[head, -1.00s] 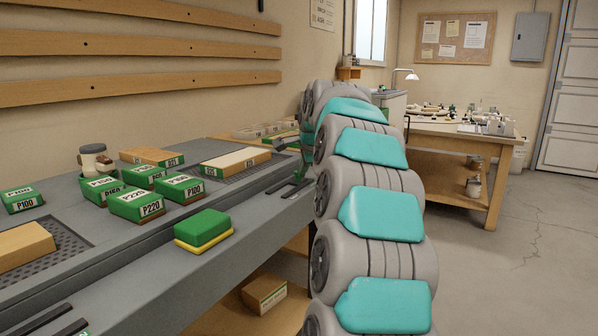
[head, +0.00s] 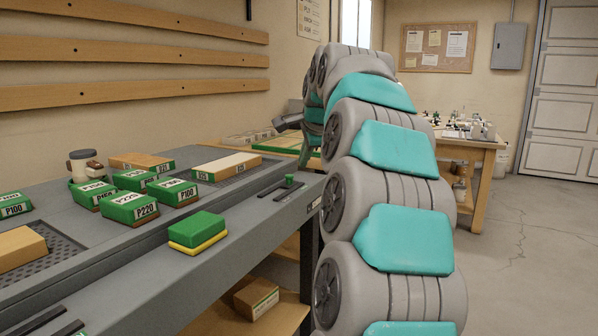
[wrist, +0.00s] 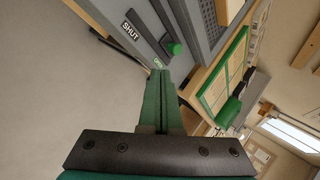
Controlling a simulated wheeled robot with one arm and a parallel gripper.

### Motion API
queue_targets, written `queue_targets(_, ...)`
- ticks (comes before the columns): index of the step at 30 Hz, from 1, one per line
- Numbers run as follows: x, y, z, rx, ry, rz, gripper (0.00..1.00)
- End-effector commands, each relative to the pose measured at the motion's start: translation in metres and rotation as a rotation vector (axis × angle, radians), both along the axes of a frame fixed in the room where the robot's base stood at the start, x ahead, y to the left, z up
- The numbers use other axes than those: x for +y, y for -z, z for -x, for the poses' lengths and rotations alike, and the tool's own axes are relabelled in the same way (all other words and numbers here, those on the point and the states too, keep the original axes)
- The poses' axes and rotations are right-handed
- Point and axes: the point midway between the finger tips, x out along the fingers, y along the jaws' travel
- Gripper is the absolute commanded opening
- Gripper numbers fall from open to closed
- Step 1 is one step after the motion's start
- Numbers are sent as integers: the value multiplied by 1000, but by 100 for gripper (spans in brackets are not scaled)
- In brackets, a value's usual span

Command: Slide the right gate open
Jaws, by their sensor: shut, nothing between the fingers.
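The right gate's green knob (head: 289,181) stands up from a dark slot near the right end of the grey bench. In the wrist view the knob (wrist: 174,48) is close to the green OPEN label (wrist: 158,62), with the black SHUT label (wrist: 131,31) further off to its left. My gripper (wrist: 158,78) is shut and empty, its fingers pointing toward the bench edge and apart from the knob. In the head view my gripper (head: 288,122) is raised above and behind the knob, partly hidden by my arm.
A green and yellow block (head: 198,231) sits on the front ledge. Dark rails (head: 42,318) lie at the lower left. A cardboard box (head: 256,298) is on the shelf below.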

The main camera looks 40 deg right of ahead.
Motion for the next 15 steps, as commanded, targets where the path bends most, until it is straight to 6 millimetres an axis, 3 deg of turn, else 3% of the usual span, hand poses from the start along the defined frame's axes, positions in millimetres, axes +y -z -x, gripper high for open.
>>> queue_targets(6,5,-15,13,0,0,0,0)
queue_targets(15,6,-17,14,1,-1,-1,0)
